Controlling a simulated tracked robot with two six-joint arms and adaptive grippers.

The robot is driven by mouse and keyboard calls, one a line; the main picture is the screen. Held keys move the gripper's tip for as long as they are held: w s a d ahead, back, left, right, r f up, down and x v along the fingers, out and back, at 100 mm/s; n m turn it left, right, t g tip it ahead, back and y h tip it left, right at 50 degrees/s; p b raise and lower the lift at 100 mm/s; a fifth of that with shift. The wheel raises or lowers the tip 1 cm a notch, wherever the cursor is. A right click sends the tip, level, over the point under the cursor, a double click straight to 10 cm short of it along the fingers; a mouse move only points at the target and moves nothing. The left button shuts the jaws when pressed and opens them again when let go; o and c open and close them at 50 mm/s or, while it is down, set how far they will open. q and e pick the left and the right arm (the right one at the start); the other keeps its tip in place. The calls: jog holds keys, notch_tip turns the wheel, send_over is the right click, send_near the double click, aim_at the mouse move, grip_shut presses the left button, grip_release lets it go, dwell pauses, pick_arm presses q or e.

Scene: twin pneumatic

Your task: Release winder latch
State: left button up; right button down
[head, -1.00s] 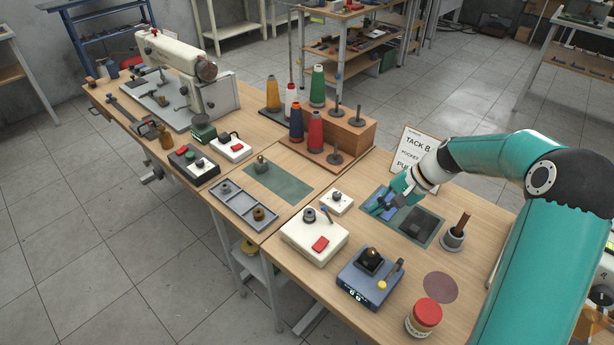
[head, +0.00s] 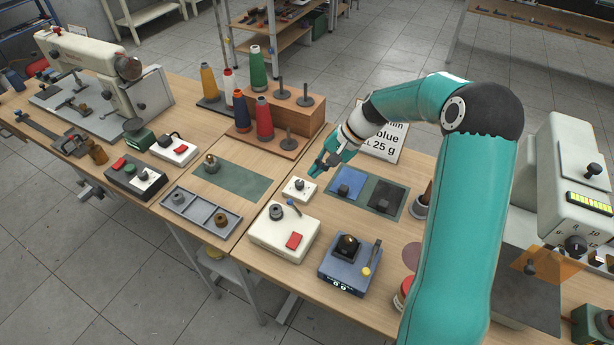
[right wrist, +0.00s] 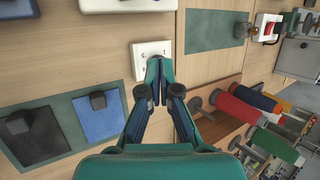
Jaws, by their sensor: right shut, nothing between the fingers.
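A white box (head: 270,240) with a dark round spindle (head: 276,212), a red button (head: 294,240) and a short blue lever (head: 294,208) stands near the front edge; it looks like the winder, and the lever may be its latch. A small white box (head: 298,193) with a dark knob sits just behind it. My right gripper (head: 316,170) is shut and empty, close above or beside the small white box. In the right wrist view the shut fingertips (right wrist: 154,80) overlap the near edge of that box (right wrist: 150,48). Contact cannot be told. My left gripper is out of view.
A blue scale-like device (head: 350,270) with a lever stands right of the winder. A mat (head: 400,207) with blue and black pads lies behind. Cone threads (head: 264,118) stand on a wooden rack at the back. A grey tray (head: 178,208) lies left.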

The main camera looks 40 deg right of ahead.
aim_at(295, 208)
jog(key=p+x, duration=0.1)
jog(key=x, duration=0.6)
jog(key=shift+a+f, duration=0.2)
jog(key=shift+f, duration=0.2)
jog(key=shift+s+a+r+p, duration=0.3)
jog(key=shift+s+a+p, duration=0.25)
jog(key=shift+a, duration=0.15)
jog(key=shift+s+a+r+p, duration=0.35)
jog(key=shift+s+a+p, duration=0.15)
jog(key=shift+a, duration=0.2)
